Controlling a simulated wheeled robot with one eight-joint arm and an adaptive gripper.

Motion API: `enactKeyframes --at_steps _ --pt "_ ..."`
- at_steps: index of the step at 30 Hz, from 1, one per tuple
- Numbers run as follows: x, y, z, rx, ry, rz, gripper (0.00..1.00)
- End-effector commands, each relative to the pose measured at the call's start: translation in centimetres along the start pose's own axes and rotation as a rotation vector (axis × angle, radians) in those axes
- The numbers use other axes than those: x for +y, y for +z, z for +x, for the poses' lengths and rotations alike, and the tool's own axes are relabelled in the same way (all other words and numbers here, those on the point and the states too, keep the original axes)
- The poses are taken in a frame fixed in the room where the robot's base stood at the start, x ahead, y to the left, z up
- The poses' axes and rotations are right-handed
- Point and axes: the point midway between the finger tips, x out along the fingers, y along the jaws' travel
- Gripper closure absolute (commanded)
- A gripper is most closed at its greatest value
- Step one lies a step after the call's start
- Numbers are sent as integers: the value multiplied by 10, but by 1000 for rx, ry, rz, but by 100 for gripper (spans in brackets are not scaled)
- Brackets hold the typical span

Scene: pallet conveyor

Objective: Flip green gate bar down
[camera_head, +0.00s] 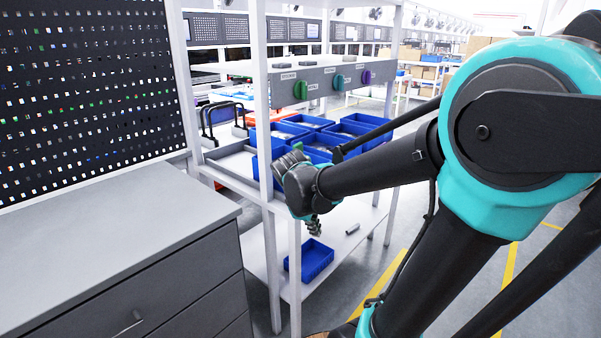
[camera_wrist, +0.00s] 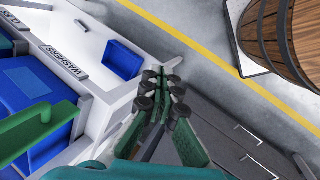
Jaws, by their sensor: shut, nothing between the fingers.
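A green bar (camera_wrist: 38,132) lies across a blue bin at the lower left of the wrist view. It looks like the gate bar, and its left part is cut off by the picture edge. I cannot make it out surely in the head view. My gripper (camera_wrist: 162,84) has dark green fingers with black joints, shut and empty, to the right of the bar and apart from it. In the head view my gripper (camera_head: 314,226) points down at the front of the white rack, below the level of the blue bins.
The white rack (camera_head: 265,190) holds several blue bins (camera_head: 265,134). A blue tray (camera_head: 312,262) sits on its lower shelf. A grey drawer cabinet (camera_head: 90,240) stands at left. In the wrist view a wooden barrel (camera_wrist: 290,40) stands at upper right, beyond open floor.

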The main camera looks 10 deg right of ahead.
Motion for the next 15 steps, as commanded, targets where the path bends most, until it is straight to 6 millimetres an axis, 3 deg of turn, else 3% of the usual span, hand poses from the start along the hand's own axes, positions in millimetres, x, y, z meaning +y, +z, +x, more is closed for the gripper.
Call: enactKeyframes --at_steps 7,15 --pt "49 -64 -77 -198 121 -578 100" --pt "72 -118 -152 -394 196 -995 100"
